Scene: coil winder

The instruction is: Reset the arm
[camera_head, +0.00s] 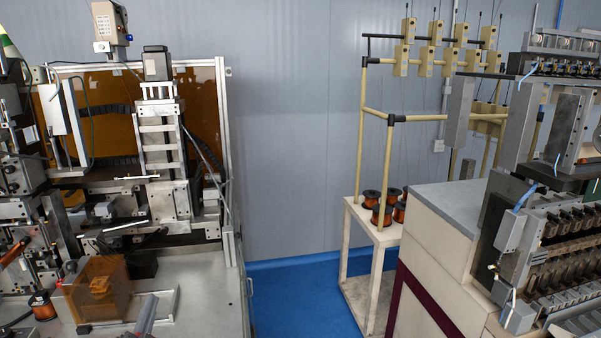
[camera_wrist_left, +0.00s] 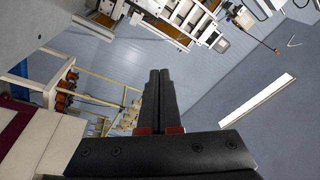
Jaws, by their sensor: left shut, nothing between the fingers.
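My left gripper (camera_wrist_left: 160,75) shows in the left wrist view. Its two black fingers lie together, shut, with nothing between them. The fingertips are in free air, apart from any object. I cannot clearly make out either gripper in the head view. My right gripper is not in view.
A winding machine with an amber panel (camera_head: 200,100) stands at left. A grey-topped machine (camera_head: 445,205) stands at right. Between them are a blue floor (camera_head: 295,295) and a white stand (camera_head: 354,245) with several copper wire spools (camera_head: 382,215). A long light strip (camera_wrist_left: 257,112) shows in the wrist view.

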